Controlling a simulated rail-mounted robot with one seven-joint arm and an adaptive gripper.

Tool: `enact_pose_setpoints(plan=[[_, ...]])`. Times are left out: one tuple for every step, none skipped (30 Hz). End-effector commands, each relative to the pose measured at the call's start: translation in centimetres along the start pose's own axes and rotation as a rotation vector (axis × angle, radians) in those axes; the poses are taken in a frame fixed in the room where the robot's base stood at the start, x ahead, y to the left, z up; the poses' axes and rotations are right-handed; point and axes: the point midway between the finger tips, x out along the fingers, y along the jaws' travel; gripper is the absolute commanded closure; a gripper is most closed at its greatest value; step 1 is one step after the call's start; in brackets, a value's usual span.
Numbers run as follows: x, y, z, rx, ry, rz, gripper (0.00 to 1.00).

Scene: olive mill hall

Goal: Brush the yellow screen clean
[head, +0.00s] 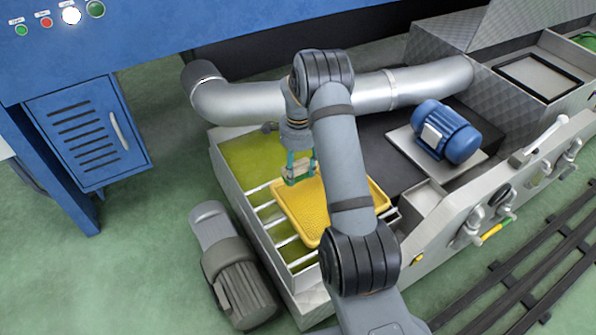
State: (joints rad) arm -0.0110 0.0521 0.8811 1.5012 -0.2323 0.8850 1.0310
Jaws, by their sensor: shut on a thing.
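The yellow screen (307,212) is a flat, framed, perforated panel. It lies across the white bars of an open metal tank, and my arm covers its right middle part. My gripper (299,173) points down over the screen's far left end. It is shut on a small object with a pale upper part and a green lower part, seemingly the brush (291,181). The brush is at the screen's far edge; I cannot tell whether it touches the screen. Any dirt on the screen is too small to make out.
The tank (233,187) holds green-yellow liquid. A silver pipe (428,82) runs behind my arm. A blue motor (447,131) stands to the right, a grey motor (238,285) at the front left. Valves with handles (490,231) line the right edge. A blue cabinet (84,133) stands left.

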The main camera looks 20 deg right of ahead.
Motion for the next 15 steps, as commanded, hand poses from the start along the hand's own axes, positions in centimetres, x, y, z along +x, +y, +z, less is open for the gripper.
enact_pose_setpoints(plan=[[-0.9, 0.0, 0.0, 0.000, 0.000, -0.001, 0.75], [-1.1, 0.0, 0.0, 0.001, 0.000, -0.001, 0.75], [-1.4, 0.0, -0.1, 0.001, 0.000, -0.001, 0.75], [-1.7, 0.0, -0.1, 0.001, 0.000, -0.001, 0.75], [-1.9, 0.0, -0.1, 0.001, 0.000, -0.001, 0.75], [-2.0, 0.0, -0.1, 0.001, 0.000, -0.001, 0.75], [-2.1, 0.0, -0.1, 0.001, 0.000, -0.001, 0.75], [-2.2, 0.0, -0.1, 0.001, 0.001, -0.001, 0.75], [-2.2, 0.0, -0.1, 0.001, 0.001, -0.001, 0.75], [-2.2, 0.0, -0.1, 0.001, 0.001, -0.001, 0.75], [-2.2, 0.0, -0.1, 0.001, 0.001, -0.001, 0.75], [-2.2, 0.0, -0.1, 0.001, 0.001, -0.001, 0.75], [-2.1, 0.0, -0.1, 0.001, 0.001, -0.001, 0.75], [-2.1, 0.0, -0.1, 0.001, 0.001, -0.001, 0.75], [-2.1, 0.0, -0.1, 0.001, 0.001, -0.001, 0.75]])
